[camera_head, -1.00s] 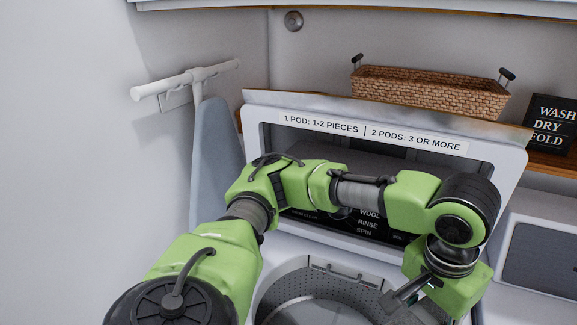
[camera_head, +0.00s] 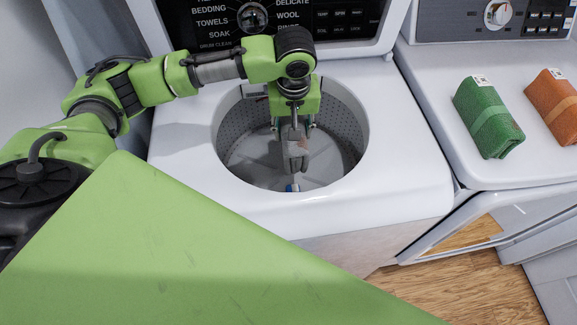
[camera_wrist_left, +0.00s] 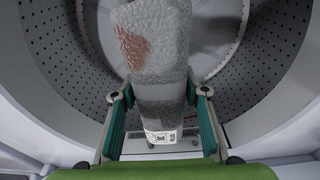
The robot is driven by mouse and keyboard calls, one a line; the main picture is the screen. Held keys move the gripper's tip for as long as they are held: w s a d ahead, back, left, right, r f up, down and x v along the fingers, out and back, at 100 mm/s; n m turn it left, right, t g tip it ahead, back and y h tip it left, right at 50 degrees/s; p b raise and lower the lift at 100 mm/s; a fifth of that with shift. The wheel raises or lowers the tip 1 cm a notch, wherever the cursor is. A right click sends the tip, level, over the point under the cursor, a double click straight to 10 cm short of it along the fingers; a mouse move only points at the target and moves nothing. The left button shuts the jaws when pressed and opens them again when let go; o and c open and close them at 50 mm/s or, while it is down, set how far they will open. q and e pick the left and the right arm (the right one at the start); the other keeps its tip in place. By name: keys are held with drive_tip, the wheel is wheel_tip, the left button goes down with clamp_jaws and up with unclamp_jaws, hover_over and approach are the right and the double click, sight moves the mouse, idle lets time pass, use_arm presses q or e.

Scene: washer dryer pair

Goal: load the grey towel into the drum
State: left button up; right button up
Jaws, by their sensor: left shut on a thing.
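The grey towel (camera_head: 295,153) has a reddish-brown patch and hangs folded from my left gripper (camera_head: 293,126). In the left wrist view the towel (camera_wrist_left: 157,50) is pinched between the two green-sided fingers of the left gripper (camera_wrist_left: 160,115), with a white label near them. The washer's drum (camera_head: 343,125) is open at the top, with a perforated grey wall. The gripper and towel are at the drum's round opening, apart from its walls. I cannot tell how far above the drum floor the towel is. My right gripper is not in view.
A small blue and white thing (camera_head: 292,187) shows below the towel. A green folded towel (camera_head: 488,117) and an orange one (camera_head: 556,105) lie on the right-hand machine (camera_head: 440,90). The washer's control panel (camera_head: 300,20) stands behind the opening. My green body part fills the lower left.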

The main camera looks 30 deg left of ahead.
use_arm(q)
drive_tip(key=shift+n, duration=0.4)
drive_tip(key=f, duration=1.2)
drive_tip(key=shift+w+a+f, duration=0.1)
drive_tip(key=shift+a+f, duration=0.3)
drive_tip(key=shift+f, duration=0.15)
drive_tip(key=shift+f, duration=0.4)
drive_tip(key=o, duration=1.3)
drive_tip(key=shift+o, duration=0.3)
